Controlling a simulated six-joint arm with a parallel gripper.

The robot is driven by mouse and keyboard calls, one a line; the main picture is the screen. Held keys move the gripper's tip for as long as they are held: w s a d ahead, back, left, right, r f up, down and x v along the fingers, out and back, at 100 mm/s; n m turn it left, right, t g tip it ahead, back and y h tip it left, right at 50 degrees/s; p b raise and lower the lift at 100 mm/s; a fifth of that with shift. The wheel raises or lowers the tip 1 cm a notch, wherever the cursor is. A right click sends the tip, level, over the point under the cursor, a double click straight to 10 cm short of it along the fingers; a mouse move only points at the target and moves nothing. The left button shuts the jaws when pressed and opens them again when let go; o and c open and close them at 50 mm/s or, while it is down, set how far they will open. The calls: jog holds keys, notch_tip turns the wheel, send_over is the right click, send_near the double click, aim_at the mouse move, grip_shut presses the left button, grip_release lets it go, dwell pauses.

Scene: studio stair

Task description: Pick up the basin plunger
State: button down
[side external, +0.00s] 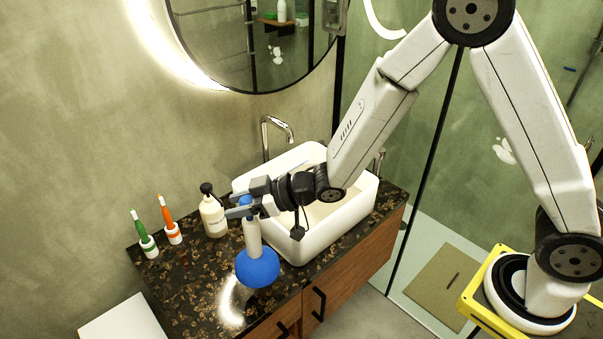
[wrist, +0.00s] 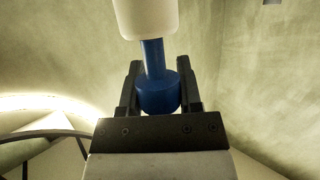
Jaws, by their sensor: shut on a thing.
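The basin plunger has a blue rubber cup (side external: 257,268), a white handle (side external: 252,237) and a blue knob on top. It hangs or stands nearly upright, cup down, in front of the basin; I cannot tell whether the cup touches the counter. My gripper (side external: 246,208) is shut on the blue knob. In the wrist view the knob (wrist: 158,92) sits between the two fingers of my gripper (wrist: 157,85), with the white handle (wrist: 150,18) beyond it. The cup is out of the wrist view.
The white basin (side external: 340,215) stands right behind the plunger, with a tap (side external: 275,130) at its back. A soap bottle (side external: 212,215) and two toothbrush holders (side external: 148,246) (side external: 173,234) stand left on the dark counter (side external: 190,290). A glass shower wall is at right.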

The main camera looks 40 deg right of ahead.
jog(key=s+d+r, duration=0.3)
jog(key=s+r, duration=0.1)
jog(key=s, duration=0.4)
jog(key=shift+s, duration=0.15)
jog(key=shift+r, duration=0.1)
dwell(0.5)
